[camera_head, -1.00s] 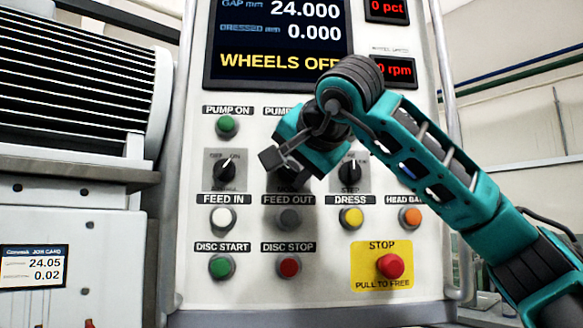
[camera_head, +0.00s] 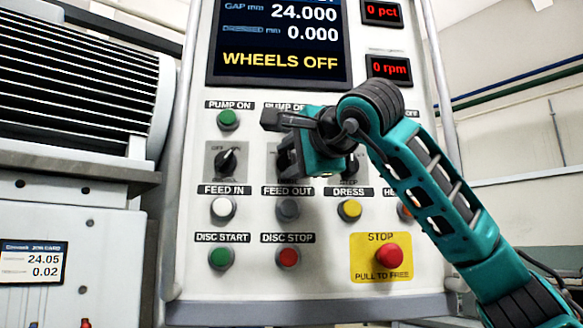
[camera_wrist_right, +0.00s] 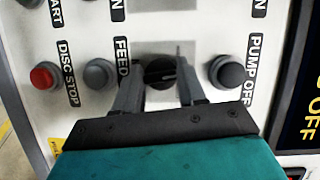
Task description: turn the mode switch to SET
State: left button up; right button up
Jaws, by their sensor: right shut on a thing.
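The mode switch is a black rotary knob (camera_wrist_right: 160,72) on the light grey control panel (camera_head: 320,225). In the right wrist view it sits between the two fingers of my right gripper (camera_wrist_right: 158,85). The gripper is shut on it. In the head view my right gripper (camera_head: 284,142) is at the middle rotary switch, below the PUMP OFF label and above FEED OUT. It hides most of that switch there, and the switch's position words cannot be read. My left gripper is in neither view.
Close by are the FEED OUT button (camera_head: 288,208), the PUMP OFF button (camera_wrist_right: 227,73), a left rotary switch (camera_head: 227,161) and the yellow DRESS button (camera_head: 349,209). The red STOP button (camera_head: 389,256) is at lower right. The display (camera_head: 280,40) reads WHEELS OFF.

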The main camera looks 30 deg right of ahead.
pick_arm(q)
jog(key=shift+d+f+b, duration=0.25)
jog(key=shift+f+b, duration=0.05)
jog(key=shift+b, duration=0.05)
pick_arm(e)
jog(key=shift+f+m, duration=0.1)
jog(key=shift+m, duration=0.4)
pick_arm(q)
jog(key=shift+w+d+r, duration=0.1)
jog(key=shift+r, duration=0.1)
pick_arm(e)
jog(key=shift+t, duration=0.3)
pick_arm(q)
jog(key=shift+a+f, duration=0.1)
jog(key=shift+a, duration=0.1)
pick_arm(e)
jog(key=o, duration=1.1)
jog(key=shift+c, duration=0.2)
pick_arm(q)
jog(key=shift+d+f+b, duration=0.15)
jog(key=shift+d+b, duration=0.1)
jog(key=shift+b, duration=0.15)
pick_arm(e)
jog(key=s+a, duration=0.1)
jog(key=s, duration=1.2)
jog(key=shift+a, duration=0.2)
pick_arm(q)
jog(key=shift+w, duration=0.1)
